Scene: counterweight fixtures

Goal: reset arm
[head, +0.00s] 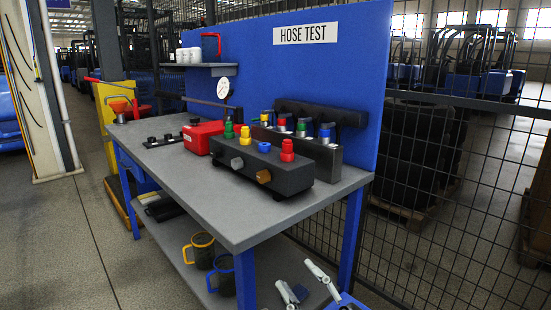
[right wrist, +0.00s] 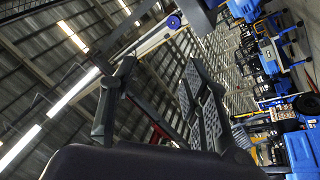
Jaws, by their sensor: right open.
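My right gripper (right wrist: 157,82) shows large in the right wrist view, its dark fingers apart and nothing between them. Behind it are the roof beams and strip lights, so the wrist camera looks away from the bench. My left gripper is in neither view.
Two mugs (head: 202,250) stand on the lower shelf. A mesh fence (head: 430,195) is at the right. Open floor (head: 60,240) lies left.

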